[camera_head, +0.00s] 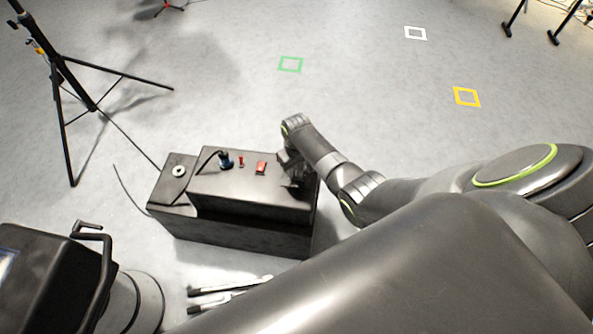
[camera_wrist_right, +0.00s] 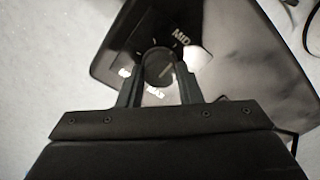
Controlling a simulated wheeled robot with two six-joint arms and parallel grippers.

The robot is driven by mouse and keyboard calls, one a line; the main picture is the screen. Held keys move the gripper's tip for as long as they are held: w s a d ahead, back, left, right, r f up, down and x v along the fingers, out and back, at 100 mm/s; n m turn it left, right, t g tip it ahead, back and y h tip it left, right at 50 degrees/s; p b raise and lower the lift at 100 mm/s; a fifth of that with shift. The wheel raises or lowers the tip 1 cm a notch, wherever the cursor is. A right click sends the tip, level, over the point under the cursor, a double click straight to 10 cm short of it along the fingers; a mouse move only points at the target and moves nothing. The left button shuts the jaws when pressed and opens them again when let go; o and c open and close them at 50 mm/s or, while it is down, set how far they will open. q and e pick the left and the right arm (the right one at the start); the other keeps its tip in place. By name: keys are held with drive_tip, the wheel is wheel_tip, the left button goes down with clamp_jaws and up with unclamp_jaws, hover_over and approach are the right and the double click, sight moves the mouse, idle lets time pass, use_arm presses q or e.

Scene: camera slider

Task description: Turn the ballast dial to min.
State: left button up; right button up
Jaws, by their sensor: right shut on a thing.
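The ballast dial (camera_wrist_right: 158,68) is a dark round knob on the black ballast box (camera_head: 250,201). In the right wrist view it sits between the fingers of my right gripper (camera_wrist_right: 158,82), which is shut on its sides. The word MID shows at the upper right of the dial. Other white labels at its left and below are partly hidden and hard to read. A faint line shows on the dial's face; which mark it points to is unclear. In the head view my right gripper (camera_head: 294,174) covers the dial at the box's right end. My left gripper is not in view.
The box top also carries a red switch (camera_head: 261,168), a small red part (camera_head: 241,160) and a blue-black cable plug (camera_head: 225,160). A black tripod stand (camera_head: 84,95) is at the left. Clear floor lies beyond the box.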

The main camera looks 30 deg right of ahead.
drive_tip(key=shift+n, duration=1.1)
drive_tip(key=shift+n+p, duration=0.45)
drive_tip(key=shift+n, duration=1.55)
drive_tip(key=shift+n+p, duration=0.35)
drive_tip(key=shift+n, duration=1.65)
